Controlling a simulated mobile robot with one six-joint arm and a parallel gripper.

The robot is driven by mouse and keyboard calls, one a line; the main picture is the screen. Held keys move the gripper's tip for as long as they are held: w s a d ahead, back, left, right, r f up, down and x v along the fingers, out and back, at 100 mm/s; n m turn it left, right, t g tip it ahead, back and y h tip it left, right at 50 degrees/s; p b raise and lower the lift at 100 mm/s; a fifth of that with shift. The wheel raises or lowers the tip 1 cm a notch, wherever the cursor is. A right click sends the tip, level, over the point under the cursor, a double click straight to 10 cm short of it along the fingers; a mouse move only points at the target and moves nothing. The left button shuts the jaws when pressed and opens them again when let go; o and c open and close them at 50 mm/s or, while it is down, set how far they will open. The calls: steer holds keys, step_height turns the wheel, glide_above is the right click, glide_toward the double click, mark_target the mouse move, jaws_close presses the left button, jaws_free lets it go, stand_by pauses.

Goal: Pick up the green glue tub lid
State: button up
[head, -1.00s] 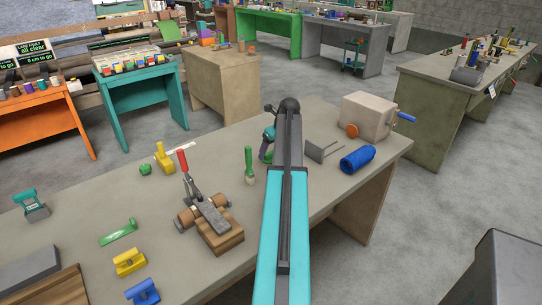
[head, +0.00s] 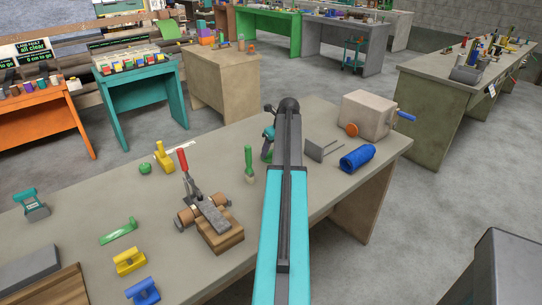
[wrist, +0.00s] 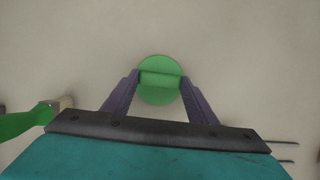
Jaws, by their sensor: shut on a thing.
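The green glue tub lid (wrist: 160,98) is a round green disc with a raised bar grip across it, in the middle of the wrist view. My gripper (wrist: 160,79) has its two purple-grey fingers closed on the ends of that bar. Whether the lid touches the bench or hangs just above it, I cannot tell. In the head view my gripper (head: 266,153) is mostly hidden behind my arm, just right of the green-handled brush, and the lid cannot be made out there.
A grey two-pronged piece (head: 318,151), a blue ribbed cylinder (head: 357,159) and a beige cranked box (head: 367,115) lie right. A red-handled clamp (head: 205,208) is left.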

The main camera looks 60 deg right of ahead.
steer(key=shift+r, duration=0.2)
steer(key=shift+r+b, duration=0.6)
steer(key=shift+r, duration=1)
steer(key=s, duration=0.5)
steer(key=s+a+r+b, duration=0.1)
steer(key=s, duration=0.4)
steer(key=s+a+b, duration=0.1)
steer(key=s, duration=0.5)
steer(key=shift+r, duration=0.25)
